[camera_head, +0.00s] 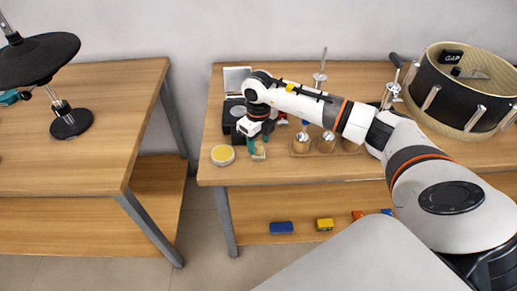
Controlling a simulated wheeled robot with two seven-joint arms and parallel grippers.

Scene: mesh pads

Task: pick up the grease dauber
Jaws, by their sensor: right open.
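My right gripper (259,143) points down over the left front part of the right workbench, with its two teal fingers apart. A small pale beige piece (259,153) sits on the bench at the fingertips; it may be the grease dauber, but it is too small and partly hidden to be sure. I cannot tell whether the fingers touch it. A round white tin with a yellow top (223,155) lies just left of it, near the bench's front left corner. My left gripper is not in view.
The right workbench (360,168) also holds a dark open case (232,112) behind the gripper, a wooden holder with metal pieces (301,146), and a large drum shell (468,88). A gap separates it from the left workbench (110,100), which carries a black pad on a stand (38,58).

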